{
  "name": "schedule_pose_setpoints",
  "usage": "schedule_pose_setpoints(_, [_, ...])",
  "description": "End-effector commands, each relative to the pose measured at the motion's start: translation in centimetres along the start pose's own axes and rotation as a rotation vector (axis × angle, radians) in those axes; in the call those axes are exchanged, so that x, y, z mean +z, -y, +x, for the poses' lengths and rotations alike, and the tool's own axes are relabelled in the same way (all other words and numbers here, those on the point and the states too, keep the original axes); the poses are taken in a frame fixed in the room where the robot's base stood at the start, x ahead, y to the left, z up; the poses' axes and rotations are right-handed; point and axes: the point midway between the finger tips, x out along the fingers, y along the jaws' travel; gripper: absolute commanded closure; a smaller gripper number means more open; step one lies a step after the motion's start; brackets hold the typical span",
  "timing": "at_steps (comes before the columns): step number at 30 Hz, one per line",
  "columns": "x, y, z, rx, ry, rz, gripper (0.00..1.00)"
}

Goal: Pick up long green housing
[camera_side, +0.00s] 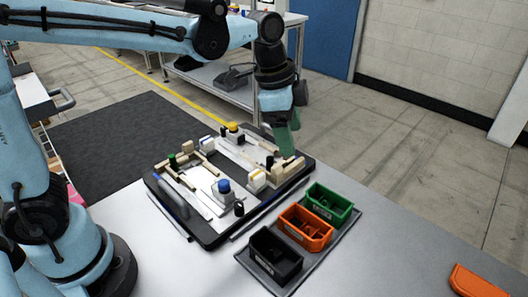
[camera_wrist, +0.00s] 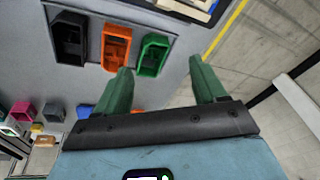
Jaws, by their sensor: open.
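My gripper (camera_side: 286,150) is over the right back part of the black pallet (camera_side: 208,240), its green fingers pointing down. In the wrist view my gripper (camera_wrist: 160,68) is open, with a wide gap and nothing visible between the fingers. On the pallet, a small part with a green top (camera_side: 173,160) stands at the left, well apart from the gripper. I cannot tell whether it belongs to the long green housing. No long green housing is clearly identifiable in either view. The fingers hide some of the pallet's right back area.
Black (camera_side: 276,257), orange (camera_side: 306,228) and green (camera_side: 329,203) bins stand in a row right of the pallet. Parts with yellow (camera_side: 233,127) and blue (camera_side: 224,185) tops and several beige blocks crowd the pallet. The table front is clear. An orange bin (camera_side: 475,282) sits at the lower right.

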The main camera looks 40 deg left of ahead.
Motion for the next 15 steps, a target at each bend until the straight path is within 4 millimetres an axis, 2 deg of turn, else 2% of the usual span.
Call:
schedule_pose_setpoints(1, [-1.3,0.1,0.8,0.028,0.011,0.071,0.30])
schedule_pose_setpoints(6, [-4.6,-0.1,3.2,0.119,0.037,0.298,0.30])
schedule_pose_setpoints(10, [-6.1,-0.5,4.6,0.168,0.047,0.416,0.30])
schedule_pose_setpoints(15, [-6.8,-0.7,5.6,0.196,0.051,0.483,0.30])
